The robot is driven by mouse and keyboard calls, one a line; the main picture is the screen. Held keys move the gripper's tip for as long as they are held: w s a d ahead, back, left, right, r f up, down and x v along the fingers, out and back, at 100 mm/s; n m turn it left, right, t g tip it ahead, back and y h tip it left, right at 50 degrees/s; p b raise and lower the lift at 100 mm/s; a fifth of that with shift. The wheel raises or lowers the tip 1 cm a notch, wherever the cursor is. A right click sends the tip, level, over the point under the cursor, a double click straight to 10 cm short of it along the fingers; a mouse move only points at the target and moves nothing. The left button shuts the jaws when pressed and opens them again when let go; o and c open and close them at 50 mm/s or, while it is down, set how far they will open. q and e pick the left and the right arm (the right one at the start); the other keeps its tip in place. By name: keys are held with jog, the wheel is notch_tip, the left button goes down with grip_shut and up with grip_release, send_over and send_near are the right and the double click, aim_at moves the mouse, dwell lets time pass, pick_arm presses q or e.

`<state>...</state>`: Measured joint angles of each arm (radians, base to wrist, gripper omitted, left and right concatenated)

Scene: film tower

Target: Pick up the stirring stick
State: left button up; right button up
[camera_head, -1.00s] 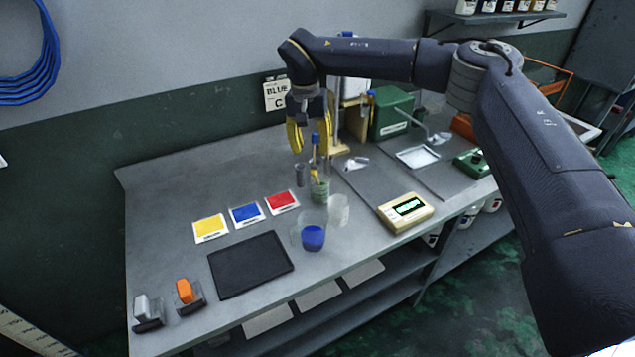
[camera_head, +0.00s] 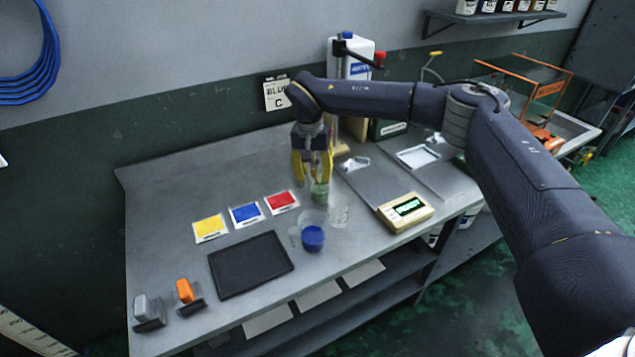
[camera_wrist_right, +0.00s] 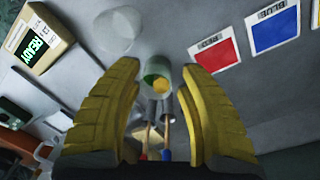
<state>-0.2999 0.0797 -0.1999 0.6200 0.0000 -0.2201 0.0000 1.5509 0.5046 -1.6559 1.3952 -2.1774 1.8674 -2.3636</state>
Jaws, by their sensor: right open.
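My right gripper (camera_head: 312,180) points down over the bench, just above a small green cup (camera_head: 319,193). Its yellow fingers are spread. In the right wrist view two thin upright tools stand between the fingers, one with a red end (camera_wrist_right: 144,153) and one with a blue end (camera_wrist_right: 167,154). They have grey parts nearer the green cup (camera_wrist_right: 158,73), which holds something yellow. I cannot tell which is the stirring stick. Neither finger visibly touches them. My left gripper is out of view.
A clear cup with blue ink (camera_head: 312,239) and an empty clear cup (camera_head: 338,212) stand in front of the gripper. A scale (camera_head: 405,211) is to their right. Yellow, blue and red cards (camera_head: 281,202) and a black mat (camera_head: 250,265) lie left. The back-left bench is clear.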

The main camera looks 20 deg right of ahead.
jog(key=shift+c, duration=0.6)
grip_shut()
